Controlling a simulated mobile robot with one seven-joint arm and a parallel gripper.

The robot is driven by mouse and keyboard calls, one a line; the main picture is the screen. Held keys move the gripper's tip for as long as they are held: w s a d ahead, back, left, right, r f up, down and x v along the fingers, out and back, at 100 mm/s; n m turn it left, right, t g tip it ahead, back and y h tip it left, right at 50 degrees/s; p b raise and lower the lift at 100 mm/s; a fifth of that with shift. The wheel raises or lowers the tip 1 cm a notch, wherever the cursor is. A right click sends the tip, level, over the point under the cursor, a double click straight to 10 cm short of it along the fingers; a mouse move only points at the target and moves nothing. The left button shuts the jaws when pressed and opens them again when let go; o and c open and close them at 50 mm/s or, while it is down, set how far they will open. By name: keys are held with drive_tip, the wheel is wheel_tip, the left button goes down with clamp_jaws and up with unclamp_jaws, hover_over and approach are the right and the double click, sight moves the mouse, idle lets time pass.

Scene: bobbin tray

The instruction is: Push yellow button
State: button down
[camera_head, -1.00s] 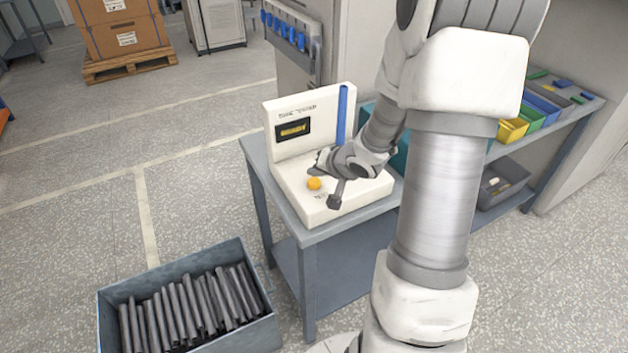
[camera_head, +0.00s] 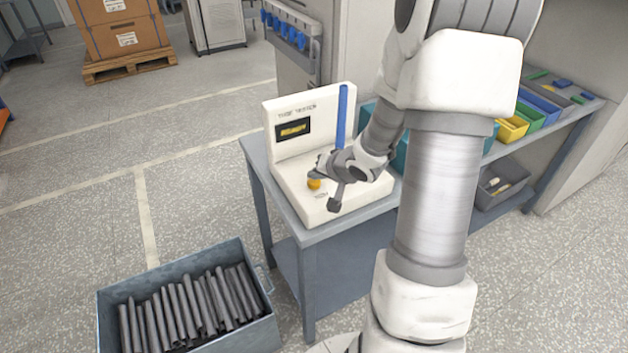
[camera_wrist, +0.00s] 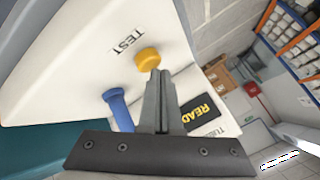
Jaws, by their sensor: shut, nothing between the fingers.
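The yellow button (camera_head: 314,184) is a small round knob on the base of a white tester (camera_head: 283,154) standing on a grey table. It also shows in the wrist view (camera_wrist: 148,59), beside the printed word TEST. My gripper (camera_head: 318,178) is over the button, its fingertips partly covering the button's top in the head view. In the wrist view the fingers (camera_wrist: 157,74) are together and empty, with their tips right at the button's edge. I cannot tell whether they touch it.
A blue post (camera_head: 342,118) rises from the tester close to my gripper. The tester's display (camera_head: 293,129) reads READY in part. A metal crate of dark rods (camera_head: 272,322) stands on the floor at lower left. Coloured bins (camera_head: 512,128) fill a shelf at right.

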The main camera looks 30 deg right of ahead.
sight(316, 184)
drive_tip(key=shift+f, duration=0.45)
drive_tip(key=shift+r, duration=0.2)
idle(0.4)
drive_tip(key=shift+r+p, duration=0.75)
drive_tip(key=shift+p, duration=0.2)
drive_tip(key=shift+r, duration=0.1)
wheel_tip(316, 184, up, 5)
drive_tip(key=p, duration=0.6)
idle(0.4)
